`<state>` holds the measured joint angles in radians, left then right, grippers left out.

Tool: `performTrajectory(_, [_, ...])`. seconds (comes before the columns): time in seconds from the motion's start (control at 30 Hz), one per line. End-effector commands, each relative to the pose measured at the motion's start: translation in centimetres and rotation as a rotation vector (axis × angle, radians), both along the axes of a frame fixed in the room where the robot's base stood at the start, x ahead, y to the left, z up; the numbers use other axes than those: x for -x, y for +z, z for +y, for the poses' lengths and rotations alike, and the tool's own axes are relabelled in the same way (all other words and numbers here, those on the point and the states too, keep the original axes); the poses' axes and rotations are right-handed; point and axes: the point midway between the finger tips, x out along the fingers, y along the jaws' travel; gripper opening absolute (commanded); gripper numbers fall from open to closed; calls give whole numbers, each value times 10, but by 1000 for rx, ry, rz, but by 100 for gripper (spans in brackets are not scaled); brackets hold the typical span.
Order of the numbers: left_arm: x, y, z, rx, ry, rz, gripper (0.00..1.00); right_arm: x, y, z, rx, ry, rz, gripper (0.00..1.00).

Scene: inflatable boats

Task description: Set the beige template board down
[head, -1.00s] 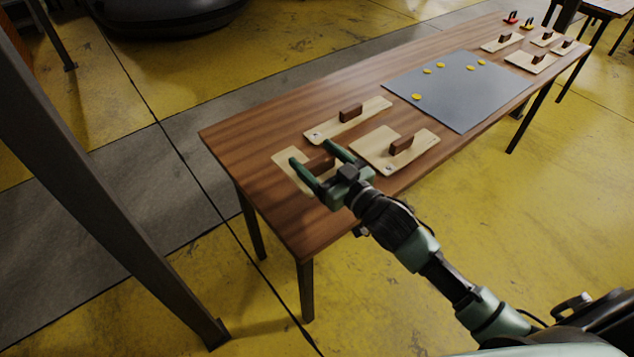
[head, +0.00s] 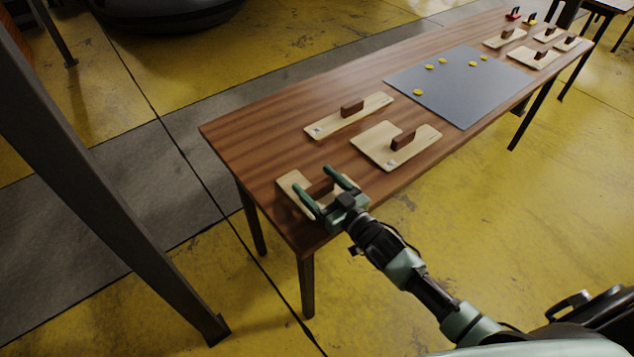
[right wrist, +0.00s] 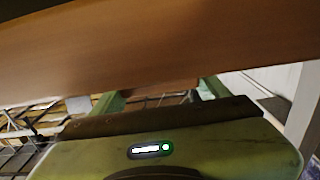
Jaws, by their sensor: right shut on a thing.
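The beige template board (head: 290,181) with a brown block handle (head: 321,187) is at the near left end of the wooden table. My right gripper (head: 318,184) is shut on this handle, one green finger on each side. The gripper hides part of the board. I cannot tell whether the board touches the tabletop or hangs just above it. In the right wrist view a brown surface fills the top, with the green fingers (right wrist: 160,95) partly hidden below it. My left gripper is not in view.
On the table (head: 235,130) lie a long beige board (head: 375,103) and a wider notched board (head: 372,143), both near the held one. Farther along are a grey sheet (head: 450,90) with several yellow discs, and more handled boards. The far left tabletop is bare.

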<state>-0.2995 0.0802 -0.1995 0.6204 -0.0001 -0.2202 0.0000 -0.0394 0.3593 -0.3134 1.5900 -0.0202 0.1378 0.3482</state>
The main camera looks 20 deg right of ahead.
Motion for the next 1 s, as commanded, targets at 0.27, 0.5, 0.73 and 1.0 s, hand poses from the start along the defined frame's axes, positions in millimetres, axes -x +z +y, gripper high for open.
performTrajectory(0.27, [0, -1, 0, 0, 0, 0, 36, 0, -2, 0, 0, 0, 1, 98])
performTrajectory(0.5, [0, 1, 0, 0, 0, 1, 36, 0, 1, 0, 0, 0, 0, 98])
performTrajectory(0.73, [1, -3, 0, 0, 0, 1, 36, 30, -2, -11, 2, 0, 3, 98])
performTrajectory(1.0, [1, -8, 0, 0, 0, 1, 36, 84, -2, -31, 2, 0, 5, 98])
